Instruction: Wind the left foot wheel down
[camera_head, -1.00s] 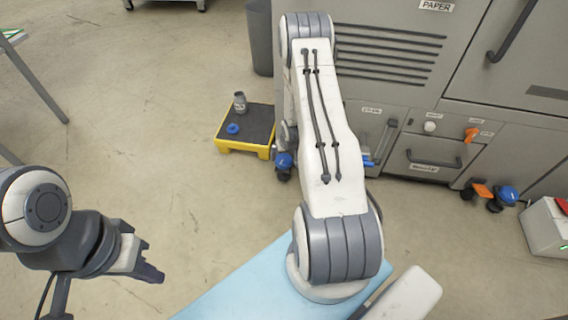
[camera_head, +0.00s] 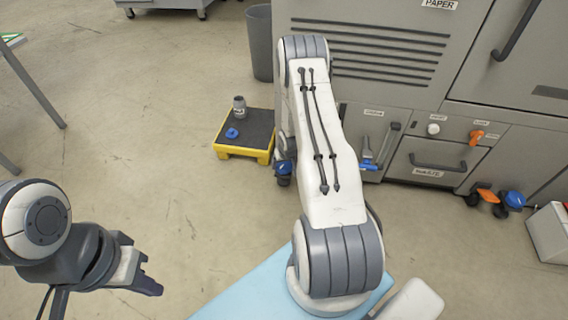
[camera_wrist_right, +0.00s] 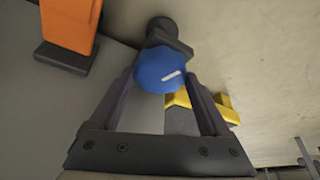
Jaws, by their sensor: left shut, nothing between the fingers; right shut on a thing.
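The left foot wheel is a blue knob on a dark foot at the machine's lower left (camera_head: 284,168), partly covered by my right arm. In the right wrist view the blue wheel (camera_wrist_right: 162,70) has a pale mark on its face and sits between the fingers of my right gripper (camera_wrist_right: 165,85), which is shut on it. An orange part (camera_wrist_right: 70,25) on a dark base is beside it. My right gripper is hidden behind its arm in the head view. My left gripper (camera_head: 150,286) is shut and empty over bare floor at the lower left.
A yellow step with a dark top (camera_head: 262,154) stands left of the foot, carrying a small grey bottle (camera_head: 239,107) and a blue ring (camera_head: 232,133). A grey bin (camera_head: 259,42) is behind. The right foot's blue wheel (camera_head: 514,199) is at far right.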

